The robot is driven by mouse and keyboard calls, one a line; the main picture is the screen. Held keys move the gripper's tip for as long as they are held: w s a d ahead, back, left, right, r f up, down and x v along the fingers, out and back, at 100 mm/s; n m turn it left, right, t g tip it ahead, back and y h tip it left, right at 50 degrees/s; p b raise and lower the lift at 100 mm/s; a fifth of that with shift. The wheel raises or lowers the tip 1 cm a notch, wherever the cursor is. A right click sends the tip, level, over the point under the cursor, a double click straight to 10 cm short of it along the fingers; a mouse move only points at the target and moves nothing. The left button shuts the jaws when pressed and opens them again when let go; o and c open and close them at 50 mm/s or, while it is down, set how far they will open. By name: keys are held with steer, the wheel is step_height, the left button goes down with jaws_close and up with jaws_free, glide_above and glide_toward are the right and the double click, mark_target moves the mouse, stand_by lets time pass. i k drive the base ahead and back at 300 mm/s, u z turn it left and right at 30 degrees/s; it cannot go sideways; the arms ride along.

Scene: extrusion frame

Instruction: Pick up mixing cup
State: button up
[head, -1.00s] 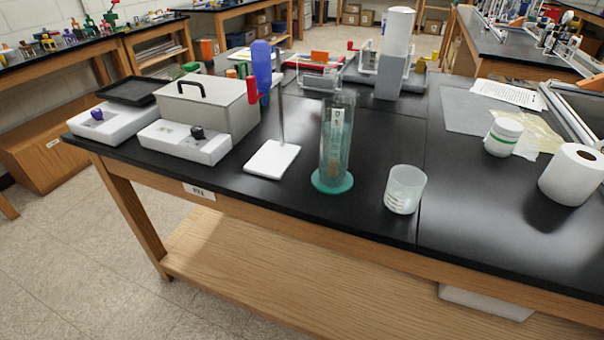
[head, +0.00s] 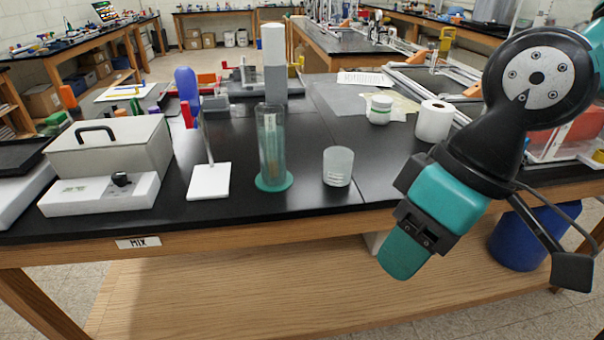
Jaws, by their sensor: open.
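The mixing cup (head: 338,166) looks like the small frosted, translucent cup standing upright on the black bench top, near its front edge. It looks empty, with faint markings low on its side. My gripper (head: 420,215), at the end of my teal and black arm, hangs in front of the bench to the right of the cup. It is apart from the cup and holds nothing that I can see. It is open, though its fingertips are hard to make out from this side.
A tall clear cylinder on a teal base (head: 272,150) stands just left of the cup. A stand with a white base (head: 209,181) is farther left. A white jar (head: 380,109) and a paper roll (head: 434,120) stand behind to the right. Bare bench lies right of the cup.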

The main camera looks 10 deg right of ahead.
mark_target(338, 167)
steer(key=k, duration=0.6)
steer(key=u, duration=0.8)
steer(key=i, duration=1.55)
steer(key=z, duration=0.35)
